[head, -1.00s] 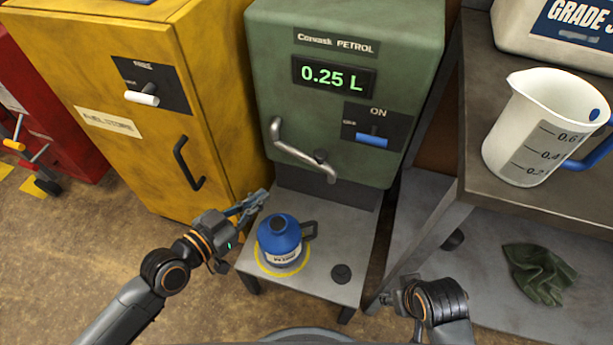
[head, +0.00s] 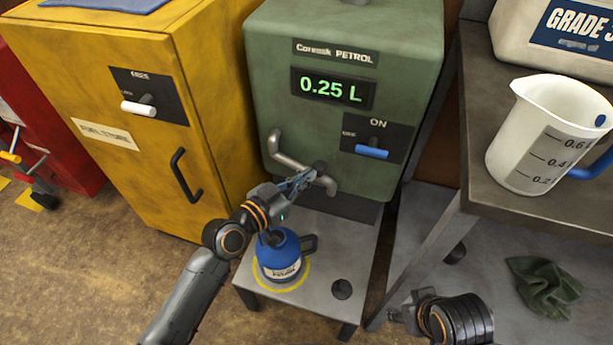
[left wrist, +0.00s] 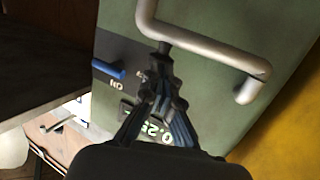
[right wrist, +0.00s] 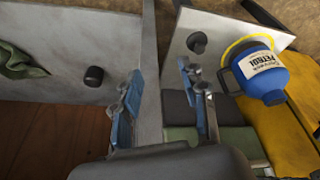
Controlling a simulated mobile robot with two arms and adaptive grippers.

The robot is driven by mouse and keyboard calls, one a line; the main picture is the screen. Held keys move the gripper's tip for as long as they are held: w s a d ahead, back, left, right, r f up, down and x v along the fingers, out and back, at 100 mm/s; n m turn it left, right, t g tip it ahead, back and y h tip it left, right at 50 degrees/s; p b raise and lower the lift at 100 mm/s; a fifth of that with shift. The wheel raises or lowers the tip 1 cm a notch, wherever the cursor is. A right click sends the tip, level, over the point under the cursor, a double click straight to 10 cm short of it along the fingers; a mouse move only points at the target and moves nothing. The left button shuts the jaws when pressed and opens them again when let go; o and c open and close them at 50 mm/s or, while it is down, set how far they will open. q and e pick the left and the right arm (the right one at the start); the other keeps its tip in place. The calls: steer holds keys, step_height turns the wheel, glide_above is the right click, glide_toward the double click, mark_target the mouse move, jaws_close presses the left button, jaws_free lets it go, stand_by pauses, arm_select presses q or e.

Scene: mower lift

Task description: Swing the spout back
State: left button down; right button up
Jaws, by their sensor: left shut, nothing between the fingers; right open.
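The grey bent spout (head: 292,164) sits on the front of the green petrol dispenser (head: 265,100), its free end toward the right. In the left wrist view the spout (left wrist: 205,48) runs just past my fingertips. My left gripper (head: 310,178) is shut and empty, at the spout's lower right part; whether it touches is unclear. Its fingers also show in the left wrist view (left wrist: 158,85). My right gripper (right wrist: 165,98) is open and empty, low at the right of the stand. The blue petrol can (head: 280,262) stands on the stand, partly hidden by my left arm.
The dispenser display (head: 332,88) reads 0.25 L, with a blue-handled switch (head: 372,151) marked ON. A yellow cabinet (head: 100,180) stands left. A workbench (head: 480,195) with a measuring jug (head: 535,140) stands right. The metal stand (head: 345,245) has bare space beside the can.

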mark_target(318, 167)
arm_select(q)
steer(key=shift+w+d+f, duration=0.1)
steer(key=shift+w+d, duration=0.1)
steer(key=shift+w, duration=0.05)
arm_select(e)
steer(key=shift+r, duration=0.15)
arm_select(q)
steer(key=shift+d, duration=0.1)
steer(key=w+d+n+t+y+p, duration=0.1)
steer(key=w+d+p, duration=0.1)
steer(key=p, duration=0.1)
steer(key=shift+w, duration=0.1)
steer(key=shift+w+d, duration=0.25)
steer(key=shift+w, duration=0.05)
arm_select(e)
step_height(318, 167, down, 12)
steer(key=shift+w+a+g, duration=0.2)
steer(key=shift+w+g, duration=0.1)
steer(key=shift+w, duration=0.1)
arm_select(q)
steer(key=shift+p, duration=0.3)
